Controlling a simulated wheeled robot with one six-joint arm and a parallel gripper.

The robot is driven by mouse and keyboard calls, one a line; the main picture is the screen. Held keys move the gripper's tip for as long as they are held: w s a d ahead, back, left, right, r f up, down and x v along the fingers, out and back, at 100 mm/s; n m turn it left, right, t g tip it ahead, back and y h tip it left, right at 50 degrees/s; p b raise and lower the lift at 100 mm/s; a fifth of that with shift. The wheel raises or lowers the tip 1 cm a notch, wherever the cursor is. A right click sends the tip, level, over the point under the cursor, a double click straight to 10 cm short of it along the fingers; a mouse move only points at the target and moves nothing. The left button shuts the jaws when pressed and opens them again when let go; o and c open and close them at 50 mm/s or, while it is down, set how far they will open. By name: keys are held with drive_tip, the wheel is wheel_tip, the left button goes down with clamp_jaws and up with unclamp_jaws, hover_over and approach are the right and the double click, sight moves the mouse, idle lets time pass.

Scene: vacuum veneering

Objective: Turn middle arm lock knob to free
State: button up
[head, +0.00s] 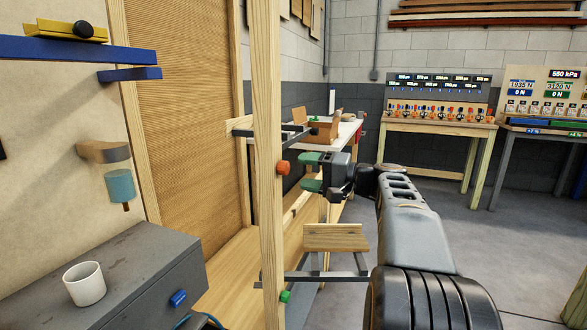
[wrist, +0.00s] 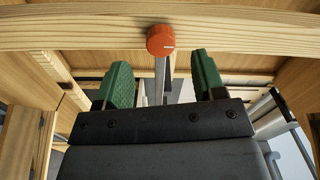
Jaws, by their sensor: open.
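The orange lock knob (head: 283,168) sits on the upright wooden post (head: 268,90), above a green knob (head: 285,296) lower on the same post. In the wrist view the orange knob (wrist: 160,40) is round with a short pale mark on its face. My gripper (head: 309,172) is open and empty, its green fingers pointing at the orange knob from the right. In the wrist view the knob lies beyond the gripper (wrist: 161,72), roughly centred between the fingers. A gap shows, and neither finger touches it.
A metal arm (head: 318,275) with a wooden pad (head: 336,237) extends right of the post below my gripper. A workbench (head: 348,128) stands behind. A grey cabinet with a white mug (head: 84,283) is at lower left. Open floor (head: 450,210) lies to the right.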

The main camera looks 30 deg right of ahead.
drive_tip(key=p+v, duration=0.1)
drive_tip(key=v, duration=0.8)
drive_tip(key=shift+p, duration=0.3)
drive_tip(key=s+a+r+n+g+h+p, duration=0.15)
drive_tip(key=a+g+h+p, duration=0.45)
drive_tip(key=a+p, duration=1)
drive_tip(key=s+a+r+n+g+h+p, duration=0.1)
drive_tip(key=s+a+n+h+p, duration=0.1)
drive_tip(key=s+p, duration=0.3)
drive_tip(key=s+a+r+n+g+h+p, duration=0.2)
drive_tip(key=s+n+h+p, duration=0.1)
drive_tip(key=p, duration=0.7)
drive_tip(key=shift+s+a+n+g+h, duration=0.3)
drive_tip(key=shift+s+h, duration=0.3)
drive_tip(key=shift+s, duration=0.45)
